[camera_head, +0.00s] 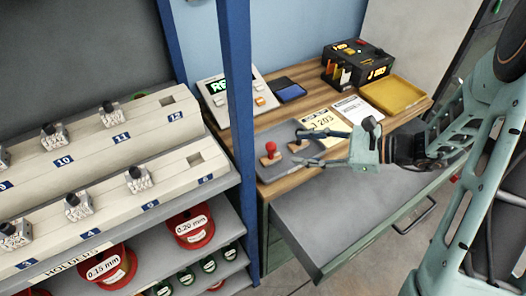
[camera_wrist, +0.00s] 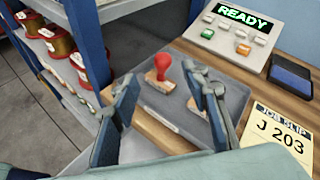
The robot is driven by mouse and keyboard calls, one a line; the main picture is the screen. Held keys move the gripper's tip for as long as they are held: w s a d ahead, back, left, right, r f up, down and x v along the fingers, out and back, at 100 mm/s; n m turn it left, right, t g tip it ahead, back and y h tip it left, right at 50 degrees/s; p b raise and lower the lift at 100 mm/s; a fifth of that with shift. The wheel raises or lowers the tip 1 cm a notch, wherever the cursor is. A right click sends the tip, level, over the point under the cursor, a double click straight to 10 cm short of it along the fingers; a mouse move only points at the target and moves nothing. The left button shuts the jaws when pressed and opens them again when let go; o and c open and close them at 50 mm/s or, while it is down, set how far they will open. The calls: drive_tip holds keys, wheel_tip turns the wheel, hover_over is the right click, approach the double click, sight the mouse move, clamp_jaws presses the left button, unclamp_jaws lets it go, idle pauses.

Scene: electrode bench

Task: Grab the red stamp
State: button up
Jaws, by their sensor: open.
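The red stamp (camera_head: 270,149) has a red knob on a wooden base. It stands upright on a grey tray (camera_head: 267,173) on the wooden bench. In the wrist view the red stamp (camera_wrist: 162,68) shows between and beyond the two fingertips. My gripper (camera_head: 303,149) is open and empty, just right of the stamp in the head view, with its fingers pointing left toward it. In the wrist view my gripper (camera_wrist: 165,90) has its fingers spread on either side of the stamp's line. A second stamp on the tray (camera_wrist: 197,108) is partly hidden by the right finger.
A job slip (camera_wrist: 277,130) lies right of the tray. A control box reading READY (camera_wrist: 235,30) and a dark ink pad (camera_wrist: 291,75) stand behind. A blue post (camera_head: 238,120) rises just left of the bench. A yellow tray (camera_head: 392,95) sits at the far right.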

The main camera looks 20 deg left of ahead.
sight(271, 146)
drive_tip(key=x, duration=0.5)
drive_tip(key=p+x, duration=0.1)
drive_tip(key=x, duration=0.4)
drive_tip(key=shift+w+a+f, duration=0.1)
drive_tip(key=shift+w+f, duration=0.1)
drive_tip(key=shift+w, duration=0.05)
clamp_jaws()
